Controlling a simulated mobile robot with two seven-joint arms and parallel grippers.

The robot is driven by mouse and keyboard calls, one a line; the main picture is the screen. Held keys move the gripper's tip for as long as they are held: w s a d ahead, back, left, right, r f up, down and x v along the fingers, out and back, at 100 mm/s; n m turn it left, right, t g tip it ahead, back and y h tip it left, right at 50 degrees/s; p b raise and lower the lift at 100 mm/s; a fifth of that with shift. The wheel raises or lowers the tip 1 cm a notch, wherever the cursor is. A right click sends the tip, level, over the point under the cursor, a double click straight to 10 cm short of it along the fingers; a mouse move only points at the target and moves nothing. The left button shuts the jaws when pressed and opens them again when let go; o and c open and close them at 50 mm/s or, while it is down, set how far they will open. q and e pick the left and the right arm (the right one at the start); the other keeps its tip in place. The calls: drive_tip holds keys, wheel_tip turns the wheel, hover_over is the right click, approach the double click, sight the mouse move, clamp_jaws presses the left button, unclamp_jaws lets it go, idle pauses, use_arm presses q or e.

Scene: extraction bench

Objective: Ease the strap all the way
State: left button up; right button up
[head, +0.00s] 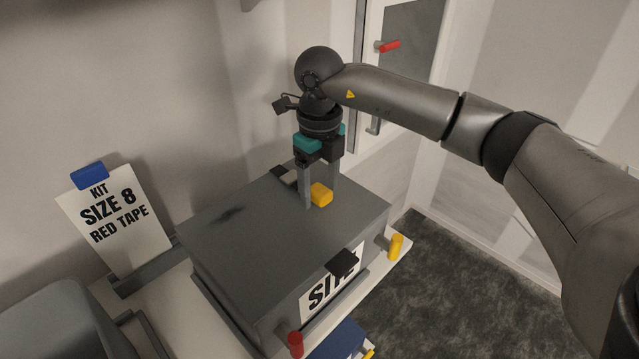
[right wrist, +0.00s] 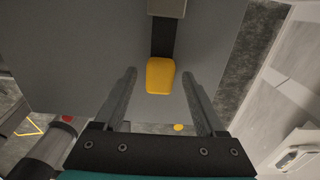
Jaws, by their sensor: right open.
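The dark strap (right wrist: 164,38) lies over the top of a grey case (head: 235,225) and ends in a yellow tab (right wrist: 160,76). The yellow tab also shows in the head view (head: 321,195), on the lid. My right gripper (head: 319,200) points down over the case, open, with one finger on each side of the tab. In the right wrist view a gap shows between the tab and each finger. At the top of that view the strap meets a light grey block (right wrist: 167,6). Part of the strap is hidden behind my fingers in the head view. My left gripper is not in view.
A card (head: 118,215) reading "KIT SIZE 8 RED TAPE" stands at left. A red peg (head: 295,344) and a yellow peg (head: 395,246) stand at the case's front side. A partly covered "SIZE" label (head: 322,296) is on its front. Dark carpet lies right of the bench.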

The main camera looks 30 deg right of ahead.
clamp_jaws()
idle(0.5)
idle(0.8)
